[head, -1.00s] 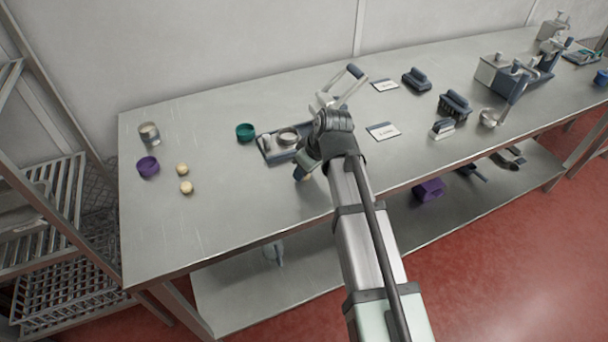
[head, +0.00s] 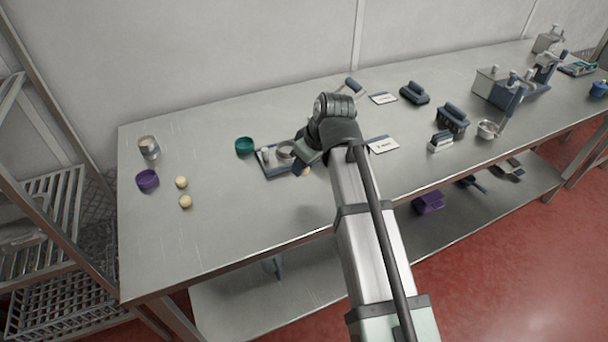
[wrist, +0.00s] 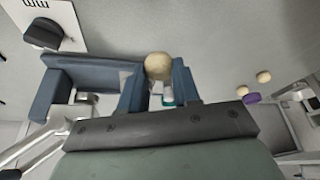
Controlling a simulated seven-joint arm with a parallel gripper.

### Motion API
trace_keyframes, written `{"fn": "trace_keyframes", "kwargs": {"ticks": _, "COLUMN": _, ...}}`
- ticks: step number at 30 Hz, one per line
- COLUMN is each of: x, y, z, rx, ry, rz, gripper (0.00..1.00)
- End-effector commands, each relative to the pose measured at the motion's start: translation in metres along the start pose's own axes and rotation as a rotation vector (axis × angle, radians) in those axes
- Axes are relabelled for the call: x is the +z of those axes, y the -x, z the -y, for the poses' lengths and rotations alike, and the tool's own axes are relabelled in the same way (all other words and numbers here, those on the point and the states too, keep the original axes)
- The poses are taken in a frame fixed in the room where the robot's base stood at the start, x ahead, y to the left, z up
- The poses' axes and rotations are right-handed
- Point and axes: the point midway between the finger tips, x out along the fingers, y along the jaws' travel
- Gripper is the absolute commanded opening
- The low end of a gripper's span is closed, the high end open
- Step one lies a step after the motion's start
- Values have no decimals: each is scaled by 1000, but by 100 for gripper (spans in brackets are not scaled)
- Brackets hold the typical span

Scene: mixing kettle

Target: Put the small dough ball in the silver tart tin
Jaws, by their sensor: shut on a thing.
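My gripper (wrist: 158,85) is shut on a small cream dough ball (wrist: 158,66), held at its fingertips in the wrist view. In the head view my gripper (head: 307,160) is beside the right end of a dark tray (head: 275,175). The cream ball shows partly below it. The ball is apart from the tin. I cannot tell its exact height. The tin is not clearly seen in the wrist view.
A teal cup (head: 244,146) stands left of the tray. The front-left table is clear.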

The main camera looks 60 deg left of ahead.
Motion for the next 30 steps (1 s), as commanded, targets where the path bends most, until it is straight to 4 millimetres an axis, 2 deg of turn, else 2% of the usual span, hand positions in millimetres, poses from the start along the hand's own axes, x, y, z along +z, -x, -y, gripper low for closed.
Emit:
{"fn": "trace_keyframes", "kwargs": {"ticks": 6, "x": -10, "y": 22, "z": 0, "rx": 0, "ry": 1, "rz": 0, "gripper": 3}}
{"fn": "trace_keyframes", "kwargs": {"ticks": 11, "x": -18, "y": 17, "z": -6, "rx": -1, "ry": 2, "rz": 1, "gripper": 3}}
{"fn": "trace_keyframes", "kwargs": {"ticks": 17, "x": -66, "y": -5, "z": -40, "rx": -6, "ry": 13, "rz": 1, "gripper": 3}}
{"fn": "trace_keyframes", "kwargs": {"ticks": 24, "x": -120, "y": -23, "z": -71, "rx": -74, "ry": 177, "rz": 0, "gripper": 3}}
{"fn": "trace_keyframes", "kwargs": {"ticks": 26, "x": -129, "y": -23, "z": -74, "rx": -101, "ry": 240, "rz": 0, "gripper": 3}}
{"fn": "trace_keyframes", "kwargs": {"ticks": 30, "x": -129, "y": -22, "z": -69, "rx": -153, "ry": 369, "rz": 0, "gripper": 3}}
